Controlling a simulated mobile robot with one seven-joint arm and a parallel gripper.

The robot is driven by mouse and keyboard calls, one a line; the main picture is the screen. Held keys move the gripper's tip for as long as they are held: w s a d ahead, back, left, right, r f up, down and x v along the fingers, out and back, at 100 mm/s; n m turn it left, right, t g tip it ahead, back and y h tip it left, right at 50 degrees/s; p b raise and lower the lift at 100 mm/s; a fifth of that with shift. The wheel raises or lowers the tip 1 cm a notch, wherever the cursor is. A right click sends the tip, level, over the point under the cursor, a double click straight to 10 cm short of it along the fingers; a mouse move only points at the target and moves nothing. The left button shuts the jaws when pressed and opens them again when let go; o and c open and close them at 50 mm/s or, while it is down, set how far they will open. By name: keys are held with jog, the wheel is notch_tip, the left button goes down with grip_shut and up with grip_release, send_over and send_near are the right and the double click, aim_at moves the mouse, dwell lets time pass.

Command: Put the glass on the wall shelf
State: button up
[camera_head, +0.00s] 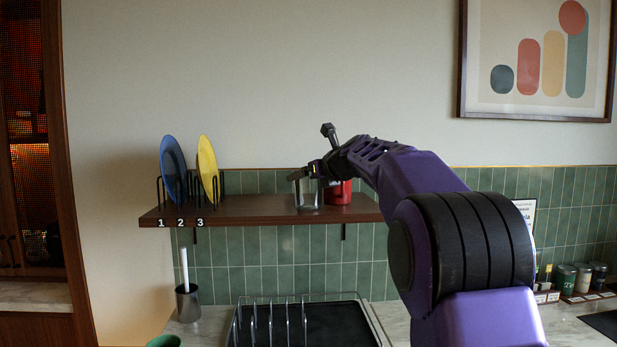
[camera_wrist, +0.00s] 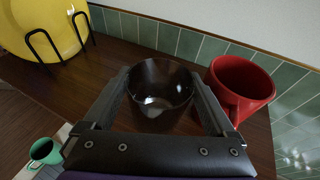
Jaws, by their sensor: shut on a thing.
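The glass (camera_head: 308,196) is clear and upright at the wooden wall shelf (camera_head: 255,211), right of the plates. In the wrist view the glass (camera_wrist: 160,92) sits between the two fingers of my gripper (camera_wrist: 162,98), which is shut on it. The glass's base appears at the level of the shelf top; I cannot tell whether it touches the board. In the head view my gripper (camera_head: 308,175) reaches the glass from above and the right, and part of the glass's rim is hidden by it.
A red mug (camera_head: 340,192) stands close to the right of the glass, near my right finger. A blue plate (camera_head: 173,170) and a yellow plate (camera_head: 207,168) stand in a black rack on the shelf's left. Bare shelf lies between rack and glass. A dish rack (camera_head: 272,322) is below.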

jog(key=o, duration=1.5)
jog(key=shift+f, duration=0.1)
jog(key=shift+r, duration=0.2)
jog(key=b+v, duration=0.1)
jog(key=v, duration=1.1)
jog(key=shift+s+a+f, duration=0.1)
